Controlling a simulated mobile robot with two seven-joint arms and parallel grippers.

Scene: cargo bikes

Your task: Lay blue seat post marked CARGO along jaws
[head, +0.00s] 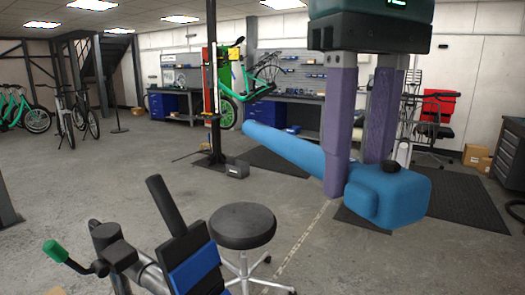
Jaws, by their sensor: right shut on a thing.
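The blue seat post (290,150) is a long tapered tube with a thick rounded head at its right end. It hangs in the air, its thin end pointing to the back left. No CARGO marking is readable on the side I see. My right gripper (358,168) comes down from above with its purple fingers shut on the post near the head. The clamp with blue-lined jaws (194,265) is low at the left front, well apart from the post. It has a green-tipped handle (55,251). My left gripper is not in view.
A round black stool (243,226) stands right beside the clamp. Behind are a repair stand with a green bike (236,82), a workbench (300,99) and dark floor mats (455,205). Open concrete floor lies at the left middle.

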